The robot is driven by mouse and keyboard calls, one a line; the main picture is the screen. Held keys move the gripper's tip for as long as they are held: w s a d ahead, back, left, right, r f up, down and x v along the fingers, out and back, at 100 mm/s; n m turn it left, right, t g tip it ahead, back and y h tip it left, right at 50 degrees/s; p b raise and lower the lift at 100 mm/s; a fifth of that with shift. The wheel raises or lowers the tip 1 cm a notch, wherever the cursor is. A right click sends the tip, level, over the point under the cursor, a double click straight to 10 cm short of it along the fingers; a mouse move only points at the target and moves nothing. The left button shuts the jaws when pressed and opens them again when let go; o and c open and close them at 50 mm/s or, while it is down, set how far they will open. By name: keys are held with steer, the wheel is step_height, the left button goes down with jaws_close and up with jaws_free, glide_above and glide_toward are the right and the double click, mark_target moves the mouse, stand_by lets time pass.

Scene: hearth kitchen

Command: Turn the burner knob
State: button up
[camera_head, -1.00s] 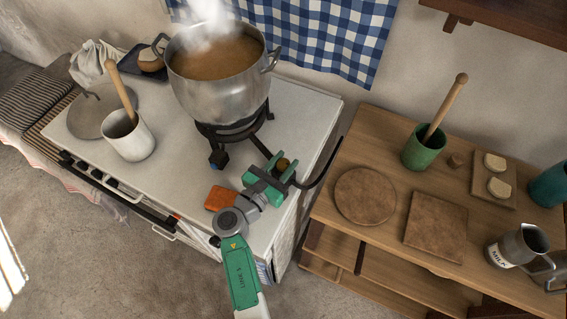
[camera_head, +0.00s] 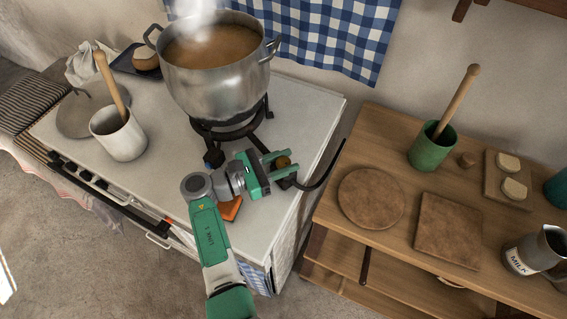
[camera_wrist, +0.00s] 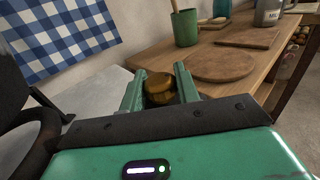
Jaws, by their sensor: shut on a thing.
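A round brass knob (camera_head: 283,162) sits at the end of a dark hose on the right side of the white stove top. In the wrist view the brass knob (camera_wrist: 160,88) lies between the two green fingers. My gripper (camera_head: 281,164) is shut on this knob, its fingers on either side of it. The black burner (camera_head: 228,130) stands behind and left of it, under a large steaming pot (camera_head: 215,70). A small dark fitting with blue on it (camera_head: 213,158) is at the burner's front.
A white cup with a wooden-handled tool (camera_head: 118,137) stands on the left of the stove. An orange thing (camera_head: 232,208) lies partly under my arm. The wooden table (camera_head: 400,245) at right holds boards, a green cup (camera_head: 432,150) and a milk jug (camera_head: 530,250).

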mark_target(277, 165)
stand_by(0.3)
steer(key=o, duration=1)
steer(key=shift+c, duration=0.2)
steer(key=p+v, duration=0.1)
steer(key=v, duration=0.6)
steer(key=shift+s+a, duration=0.2)
steer(key=shift+a, duration=0.2)
